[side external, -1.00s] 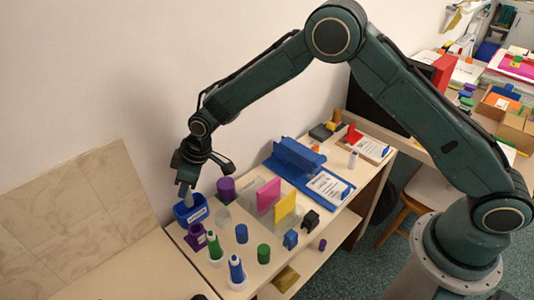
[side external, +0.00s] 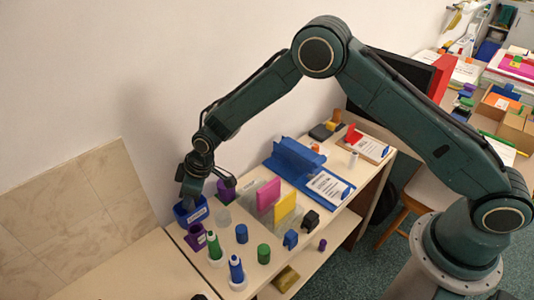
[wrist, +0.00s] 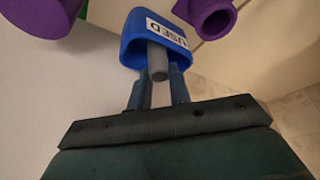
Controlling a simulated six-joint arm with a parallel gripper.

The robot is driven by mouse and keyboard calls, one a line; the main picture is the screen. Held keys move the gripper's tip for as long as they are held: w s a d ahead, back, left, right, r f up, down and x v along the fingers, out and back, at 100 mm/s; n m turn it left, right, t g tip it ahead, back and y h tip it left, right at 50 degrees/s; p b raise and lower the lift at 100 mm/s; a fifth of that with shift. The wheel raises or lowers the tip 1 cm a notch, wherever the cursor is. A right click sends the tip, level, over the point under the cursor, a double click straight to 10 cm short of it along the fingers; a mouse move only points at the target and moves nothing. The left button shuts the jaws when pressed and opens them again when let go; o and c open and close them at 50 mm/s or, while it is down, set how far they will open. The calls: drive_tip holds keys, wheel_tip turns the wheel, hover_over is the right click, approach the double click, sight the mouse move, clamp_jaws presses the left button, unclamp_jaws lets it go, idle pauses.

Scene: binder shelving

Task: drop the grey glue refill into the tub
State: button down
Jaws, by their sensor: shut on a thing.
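The grey glue refill (wrist: 158,64) is a small grey cylinder between my gripper's fingers in the wrist view. My gripper (wrist: 157,88) is shut on it. The tub is a blue container (wrist: 133,53) with a white label reading "USED". The refill's far end overlaps the tub's opening in the wrist view. In the side view, my gripper (side external: 187,202) is right at the top of the blue tub (side external: 196,216), at the shelf's far left corner. The refill is hidden there behind the fingers and tub.
A purple holder (side external: 195,236) stands just in front of the tub, and a purple cylinder (side external: 226,188) stands behind it to the right. Green (side external: 214,247) and blue (side external: 236,270) glue sticks stand near the front edge. The wall is close behind.

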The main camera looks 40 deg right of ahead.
drive_tip(key=shift+f, duration=0.45)
drive_tip(key=c, duration=1.4)
unclamp_jaws()
drive_tip(key=shift+o, duration=1)
drive_tip(key=shift+w+d, duration=0.1)
drive_tip(key=shift+d, duration=0.05)
drive_tip(key=shift+r, duration=0.1)
drive_tip(key=shift+d+r, duration=0.15)
drive_tip(key=shift+r, duration=0.2)
drive_tip(key=v, duration=1.3)
drive_tip(key=shift+s+a, duration=0.3)
drive_tip(key=shift+s, duration=0.05)
drive_tip(key=shift+c, duration=1)
drive_tip(key=shift+r, duration=0.1)
